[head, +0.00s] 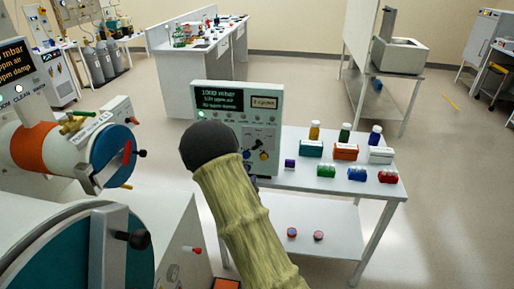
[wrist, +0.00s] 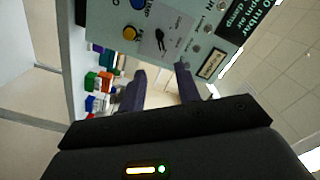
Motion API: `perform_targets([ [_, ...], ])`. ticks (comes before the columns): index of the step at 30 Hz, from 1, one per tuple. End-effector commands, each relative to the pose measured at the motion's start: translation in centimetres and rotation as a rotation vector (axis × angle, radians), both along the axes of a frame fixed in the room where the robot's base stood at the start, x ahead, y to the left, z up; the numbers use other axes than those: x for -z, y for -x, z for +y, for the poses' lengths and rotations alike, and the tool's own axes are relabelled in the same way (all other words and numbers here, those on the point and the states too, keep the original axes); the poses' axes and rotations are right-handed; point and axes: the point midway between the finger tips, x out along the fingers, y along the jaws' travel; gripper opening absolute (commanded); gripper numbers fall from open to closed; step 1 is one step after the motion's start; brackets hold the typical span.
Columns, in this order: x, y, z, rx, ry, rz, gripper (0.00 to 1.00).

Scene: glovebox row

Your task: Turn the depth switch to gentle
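The grey-green control panel (head: 238,122) stands on the white table, with a lit readout at the top and small knobs low on its face. In the wrist view, a small black switch (wrist: 160,38) sits on a pale plate of this panel, with small lettering around it that I cannot read surely. It looks like the depth switch. A yellow knob (wrist: 129,33) and a blue knob (wrist: 138,4) are beside it. My gripper (wrist: 160,69) is open and empty, its two dark fingers apart and pointing at the panel, short of the switch. In the head view my arm hides the gripper.
The white table (head: 298,178) holds coloured boxes (head: 346,151) and bottles (head: 345,132) right of the panel. A glovebox with an orange-banded port (head: 28,147) and levers stands close on the left. Open floor (head: 445,190) lies to the right.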

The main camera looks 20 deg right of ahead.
Motion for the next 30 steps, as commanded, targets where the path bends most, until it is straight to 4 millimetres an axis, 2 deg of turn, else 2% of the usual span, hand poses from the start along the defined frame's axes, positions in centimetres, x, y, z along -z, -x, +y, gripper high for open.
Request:
perform_targets([
  [5,-0.3,-1.5,-1.2,0.003,0.001,0.0,0.33],
  [30,-0.2,-12.4,-8.5,0.001,0.001,0.0,0.33],
])
